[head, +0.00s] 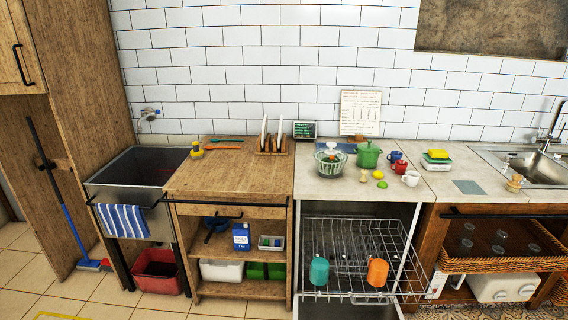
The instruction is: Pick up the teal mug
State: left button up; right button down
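The teal mug (319,271) stands at the front left of a pulled-out wire dish rack (345,292), below the light countertop. An orange mug (377,272) is in the same rack, a little to its right and apart from it. I cannot make out a handle on the teal mug. Neither of my grippers shows in the head view.
Open wooden shelving (240,288) stands to the left, wicker baskets (500,262) to the right. The rack's middle looks mostly empty.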

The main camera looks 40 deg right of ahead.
aim_at(320, 267)
jog(key=i+j+z, duration=0.15)
jog(key=z, duration=0.35)
jog(key=i+j+z, duration=0.2)
jog(key=z, duration=0.25)
jog(key=i+j+z, duration=0.1)
jog(key=j+z, duration=0.25)
jog(key=z, duration=0.15)
jog(key=j+z, duration=0.3)
jog(key=z, duration=0.15)
